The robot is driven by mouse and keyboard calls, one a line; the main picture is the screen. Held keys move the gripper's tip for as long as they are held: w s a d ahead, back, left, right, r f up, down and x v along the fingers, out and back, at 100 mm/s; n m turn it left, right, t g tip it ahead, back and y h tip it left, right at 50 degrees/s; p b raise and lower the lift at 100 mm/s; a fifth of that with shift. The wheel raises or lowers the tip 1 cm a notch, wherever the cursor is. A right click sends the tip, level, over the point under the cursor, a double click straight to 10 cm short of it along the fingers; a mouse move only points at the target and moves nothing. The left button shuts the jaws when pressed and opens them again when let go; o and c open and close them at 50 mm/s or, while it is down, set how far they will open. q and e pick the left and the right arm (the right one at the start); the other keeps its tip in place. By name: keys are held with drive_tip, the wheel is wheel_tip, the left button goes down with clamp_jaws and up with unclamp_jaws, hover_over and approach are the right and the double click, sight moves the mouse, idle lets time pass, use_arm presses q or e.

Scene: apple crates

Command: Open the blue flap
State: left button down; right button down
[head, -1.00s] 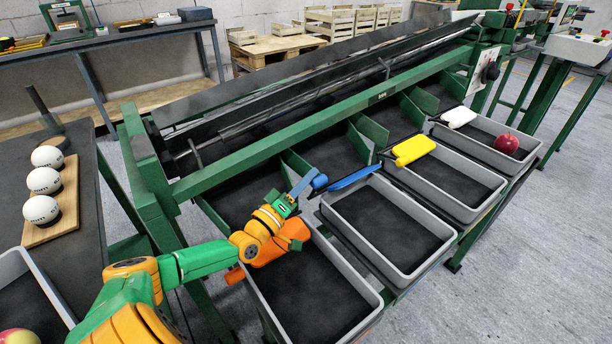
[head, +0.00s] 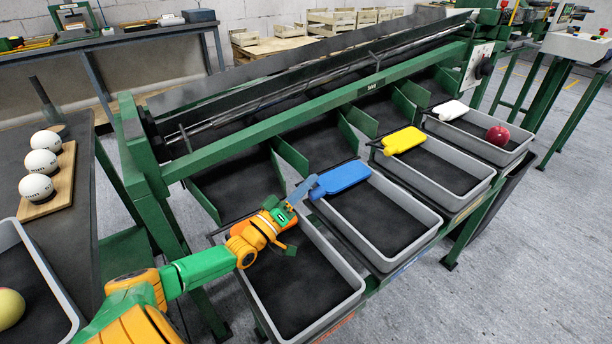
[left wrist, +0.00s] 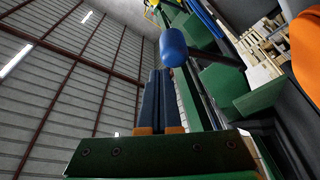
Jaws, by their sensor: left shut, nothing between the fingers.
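The blue flap (head: 340,178) is at the back end of the second grey tray from the left, its broad face showing. My left gripper (head: 303,189) is shut and empty, with its fingertips at the flap's left, knob-like end. Contact cannot be told for sure. In the left wrist view the two closed fingers (left wrist: 160,100) point up toward the rounded blue end of the flap (left wrist: 173,47), which appears just beyond the tips. The right gripper is not in view.
A yellow flap (head: 402,140) and a white flap (head: 452,110) sit at trays to the right. A red apple (head: 498,135) lies in the rightmost tray. A green frame rail (head: 300,115) runs behind. White balls on a board (head: 48,188) stand on the left table.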

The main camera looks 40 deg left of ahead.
use_arm(q)
drive_tip(key=shift+d+f, duration=0.1)
drive_tip(key=shift+d, duration=0.3)
drive_tip(key=shift+s+f, duration=0.2)
drive_tip(key=shift+f, duration=0.7)
